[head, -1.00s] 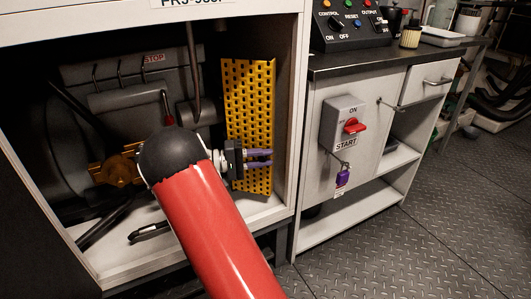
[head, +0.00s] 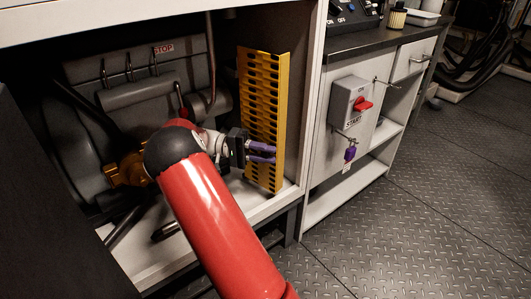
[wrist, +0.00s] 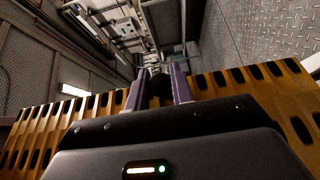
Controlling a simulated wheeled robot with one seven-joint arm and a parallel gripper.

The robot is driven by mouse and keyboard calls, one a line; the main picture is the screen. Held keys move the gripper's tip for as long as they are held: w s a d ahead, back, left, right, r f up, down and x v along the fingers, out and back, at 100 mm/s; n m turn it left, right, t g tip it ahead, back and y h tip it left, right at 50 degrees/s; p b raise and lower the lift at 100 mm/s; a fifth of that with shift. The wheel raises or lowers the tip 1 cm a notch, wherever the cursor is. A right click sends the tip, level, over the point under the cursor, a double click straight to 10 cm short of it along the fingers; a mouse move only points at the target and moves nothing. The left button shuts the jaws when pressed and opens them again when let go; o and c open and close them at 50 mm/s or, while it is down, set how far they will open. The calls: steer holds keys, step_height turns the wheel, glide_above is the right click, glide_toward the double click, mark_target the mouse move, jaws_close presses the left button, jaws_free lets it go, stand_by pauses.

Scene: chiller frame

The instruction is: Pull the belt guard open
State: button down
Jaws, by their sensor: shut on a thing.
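The belt guard (head: 262,85) is a tall yellow slotted panel at the right side of the machine's open bay. In the head view it stands upright and turned partly edge-on. In the wrist view its slotted yellow face (wrist: 225,82) spans the picture behind my gripper's fingers. My gripper (head: 262,152), with purple fingers, is at the lower part of the guard. In the wrist view my gripper (wrist: 158,86) is shut on a dark round knob (wrist: 158,84) at the guard. How the knob joins the guard is hidden.
Inside the bay are a grey motor housing (head: 140,95), a brass-coloured hub (head: 128,170) and a dark rod. A cabinet with a grey switch box (head: 349,103) and red knob stands to the right. The diamond-plate floor (head: 430,200) at the right is clear.

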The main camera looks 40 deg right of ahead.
stand_by(0.4)
steer(key=c, duration=1.3)
jaws_free()
